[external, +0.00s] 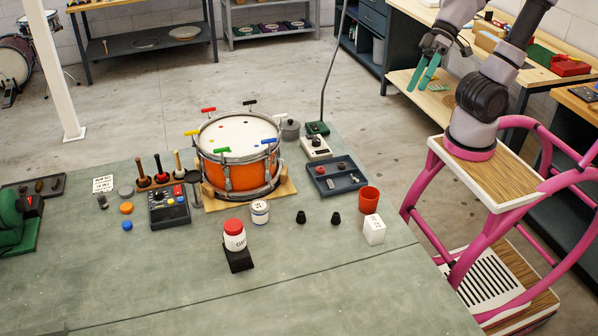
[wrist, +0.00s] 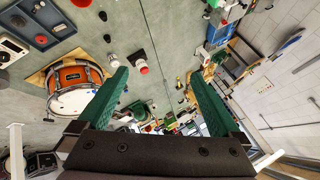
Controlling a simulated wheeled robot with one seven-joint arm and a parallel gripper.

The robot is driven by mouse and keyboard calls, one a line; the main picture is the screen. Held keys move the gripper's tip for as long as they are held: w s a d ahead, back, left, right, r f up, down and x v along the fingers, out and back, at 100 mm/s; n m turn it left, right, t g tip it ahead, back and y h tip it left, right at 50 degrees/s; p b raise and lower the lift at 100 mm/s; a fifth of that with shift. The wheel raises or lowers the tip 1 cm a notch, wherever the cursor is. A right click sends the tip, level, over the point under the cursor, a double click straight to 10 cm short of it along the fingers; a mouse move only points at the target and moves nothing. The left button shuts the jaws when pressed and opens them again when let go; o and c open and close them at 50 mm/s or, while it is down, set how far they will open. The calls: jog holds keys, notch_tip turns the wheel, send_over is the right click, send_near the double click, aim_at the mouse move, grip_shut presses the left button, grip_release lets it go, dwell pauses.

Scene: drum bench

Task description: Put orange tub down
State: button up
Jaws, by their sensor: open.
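The orange tub (external: 369,199) stands upright on the grey-green bench (external: 300,290), near its right edge, just behind a white block (external: 374,229). My gripper (external: 423,78) is raised well above and to the right of the tub, with its green fingers apart. In the wrist view my gripper (wrist: 158,78) is open with nothing between the fingers. An orange-red thing (wrist: 82,3) cut off by the top edge there looks like the tub.
An orange drum (external: 238,165) with coloured keys stands at the bench's middle. A dark tray (external: 337,178) lies behind the tub. Two black knobs (external: 318,217) and a red-lidded jar (external: 234,235) on a black stand are left of it. The front of the bench is clear.

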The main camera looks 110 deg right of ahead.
jog(key=s+d+h, duration=0.1)
jog(key=s+d, duration=0.3)
jog(key=s, duration=0.2)
jog(key=shift+r+n+h, duration=0.3)
jog(key=shift+r, duration=0.05)
